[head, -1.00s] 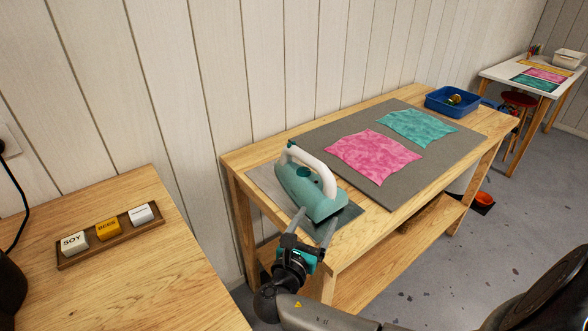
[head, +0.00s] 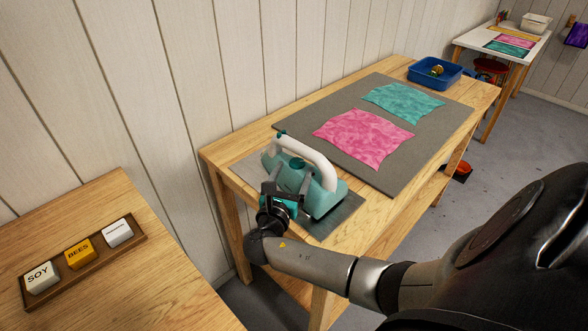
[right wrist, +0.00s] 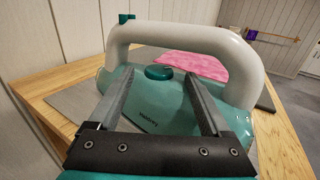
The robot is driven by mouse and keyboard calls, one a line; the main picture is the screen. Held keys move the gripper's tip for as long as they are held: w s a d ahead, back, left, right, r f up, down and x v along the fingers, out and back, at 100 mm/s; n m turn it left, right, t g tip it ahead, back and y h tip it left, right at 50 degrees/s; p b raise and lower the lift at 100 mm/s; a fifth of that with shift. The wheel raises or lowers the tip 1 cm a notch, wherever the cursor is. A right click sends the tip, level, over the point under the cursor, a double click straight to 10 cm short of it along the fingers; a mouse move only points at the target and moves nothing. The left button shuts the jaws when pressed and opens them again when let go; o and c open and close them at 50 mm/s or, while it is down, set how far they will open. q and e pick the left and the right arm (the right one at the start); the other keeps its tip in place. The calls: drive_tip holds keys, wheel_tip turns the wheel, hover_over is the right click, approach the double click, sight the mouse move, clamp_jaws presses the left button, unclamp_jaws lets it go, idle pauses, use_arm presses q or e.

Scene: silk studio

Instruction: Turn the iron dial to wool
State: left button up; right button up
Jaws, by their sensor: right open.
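The teal iron (head: 328,198) with a white arched handle (head: 312,160) rests on a grey pad at the near end of the wooden bench. Its round teal dial (right wrist: 158,72) sits on top of the body under the handle; any setting mark is too small to read. The dial also shows in the head view (head: 297,163). My right gripper (right wrist: 158,80) is open at the near side of the iron. Its two fingers point toward the handle, with the dial in the gap between them in the wrist view; contact cannot be told. My left gripper is out of view.
A grey mat (head: 290,125) with pink cloth (head: 362,138) and teal cloth (head: 402,104) lies beyond the iron. A blue tray (head: 420,73) stands at the far end. A second table (head: 200,310) at left holds a wooden rack (head: 60,288) of labelled blocks.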

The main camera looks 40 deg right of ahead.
drive_tip(key=shift+x, duration=0.85)
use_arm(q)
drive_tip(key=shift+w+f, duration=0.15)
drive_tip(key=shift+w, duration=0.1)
use_arm(e)
drive_tip(key=shift+d, duration=0.1)
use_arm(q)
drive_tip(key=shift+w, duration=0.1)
use_arm(e)
clamp_jaws()
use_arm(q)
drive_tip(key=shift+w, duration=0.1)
